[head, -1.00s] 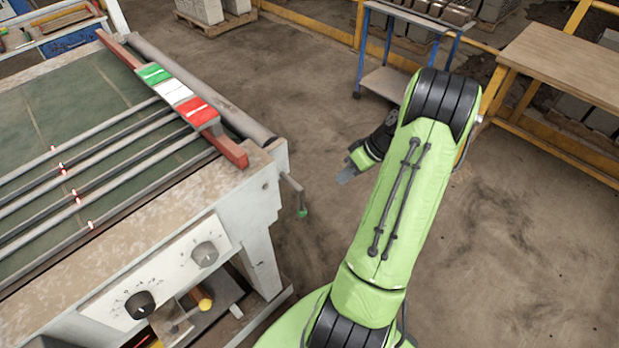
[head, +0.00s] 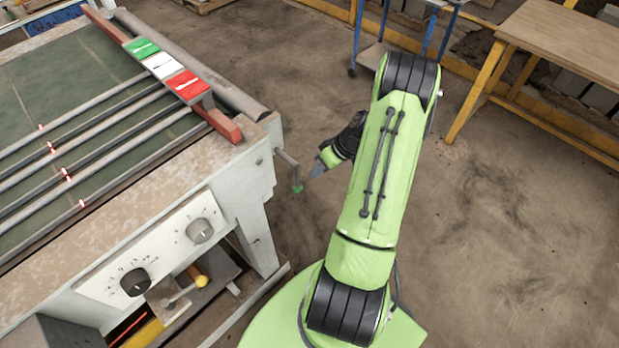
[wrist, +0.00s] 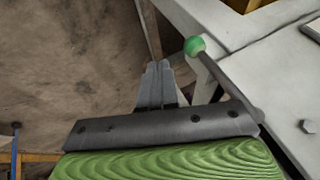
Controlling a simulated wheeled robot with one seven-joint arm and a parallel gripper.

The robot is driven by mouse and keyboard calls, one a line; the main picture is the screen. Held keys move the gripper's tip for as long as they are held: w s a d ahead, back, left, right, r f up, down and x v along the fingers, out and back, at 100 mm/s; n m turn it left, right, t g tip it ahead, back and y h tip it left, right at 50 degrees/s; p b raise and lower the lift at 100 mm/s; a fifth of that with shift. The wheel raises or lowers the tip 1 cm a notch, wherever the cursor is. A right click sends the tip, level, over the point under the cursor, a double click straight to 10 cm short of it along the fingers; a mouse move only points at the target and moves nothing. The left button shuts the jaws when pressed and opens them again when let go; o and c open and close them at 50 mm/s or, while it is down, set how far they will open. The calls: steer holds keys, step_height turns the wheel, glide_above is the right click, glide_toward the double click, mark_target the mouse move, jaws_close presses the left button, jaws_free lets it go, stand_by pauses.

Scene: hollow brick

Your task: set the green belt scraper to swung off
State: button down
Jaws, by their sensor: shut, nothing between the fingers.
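The green belt scraper's lever is a thin grey rod with a green knob (head: 297,188) at its end. It sticks out from the near right corner of the conveyor machine and points down in the head view. In the wrist view the green knob (wrist: 194,46) sits just right of the fingertips, and the grey rod (wrist: 232,88) runs down right to the machine side. My gripper (head: 314,171) is just right of the knob, apart from it as far as I can tell. In the wrist view my gripper (wrist: 158,66) has its fingers together and empty.
The conveyor machine (head: 243,180) fills the left, with a red bar (head: 222,124) and a green, white and red plate (head: 163,66) on top. Knobs (head: 135,282) are on its front panel. A wooden table (head: 570,45) stands back right. Floor right of my arm is clear.

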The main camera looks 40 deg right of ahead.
mark_target(297, 190)
steer(key=a, duration=0.1)
steer(key=a+f, duration=0.1)
steer(key=a, duration=0.1)
steer(key=shift+w+a, duration=0.15)
steer(key=shift+w, duration=0.05)
steer(key=a+y, duration=0.1)
steer(key=y, duration=0.1)
steer(key=a+y+b, duration=0.1)
steer(key=shift+s+a+f+m+y, duration=0.1)
steer(key=shift+a+f+m+y, duration=0.3)
steer(key=a+y+b, duration=0.1)
steer(key=a+y, duration=0.1)
steer(key=shift+m+t+y, duration=0.3)
steer(key=shift+m, duration=0.1)
steer(key=shift+a+r+m+t+y+b, duration=0.1)
steer(key=shift+a+r+m+y+b, duration=0.1)
steer(key=shift+a+r+y, duration=0.3)
steer(key=shift+a+r+m+t+y+b, duration=0.1)
steer(key=shift+a+r+m+y, duration=0.1)
steer(key=shift+a+y, duration=0.55)
steer(key=shift+a+r+m+t+y+b, duration=0.1)
steer(key=shift+a+r+m+y, duration=0.1)
steer(key=shift+a+r+y, duration=0.3)
